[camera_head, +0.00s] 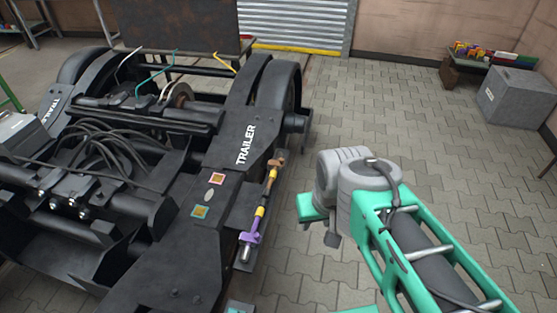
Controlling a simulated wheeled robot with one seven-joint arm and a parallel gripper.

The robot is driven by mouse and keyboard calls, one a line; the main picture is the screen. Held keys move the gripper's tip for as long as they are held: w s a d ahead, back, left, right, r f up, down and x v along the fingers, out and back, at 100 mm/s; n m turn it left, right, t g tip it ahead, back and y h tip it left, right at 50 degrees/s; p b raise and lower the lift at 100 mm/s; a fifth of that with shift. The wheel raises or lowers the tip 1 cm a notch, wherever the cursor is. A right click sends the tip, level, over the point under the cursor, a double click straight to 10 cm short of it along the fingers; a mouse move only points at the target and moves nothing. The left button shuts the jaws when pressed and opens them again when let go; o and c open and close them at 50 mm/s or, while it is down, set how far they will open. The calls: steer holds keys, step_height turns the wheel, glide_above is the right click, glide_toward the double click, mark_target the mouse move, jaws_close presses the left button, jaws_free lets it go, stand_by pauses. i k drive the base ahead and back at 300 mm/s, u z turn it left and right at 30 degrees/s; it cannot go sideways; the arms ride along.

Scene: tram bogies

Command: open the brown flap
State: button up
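Along the right side of the bogie frame runs a thin pipe with coloured fittings. Near its upper end is a small brown part (276,163), which looks like the brown flap, though it is too small to tell whether it is open or shut. Below it are yellow bands and a purple fitting (250,237). My green and grey arm reaches in from the lower right, and its grey wrist joint is right of the pipe, apart from it. My gripper's fingers cannot be made out.
The dark bogie (180,245), marked TRAILER, fills the left side, with cables and wheels. Paved floor (385,120) is clear behind and to the right of my arm. A grey box (512,100) and a low bench with coloured items (485,55) stand at the far right.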

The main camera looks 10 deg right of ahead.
mark_target(281, 162)
steer(key=z, duration=0.05)
steer(key=i, duration=1.45)
steer(key=u, duration=0.45)
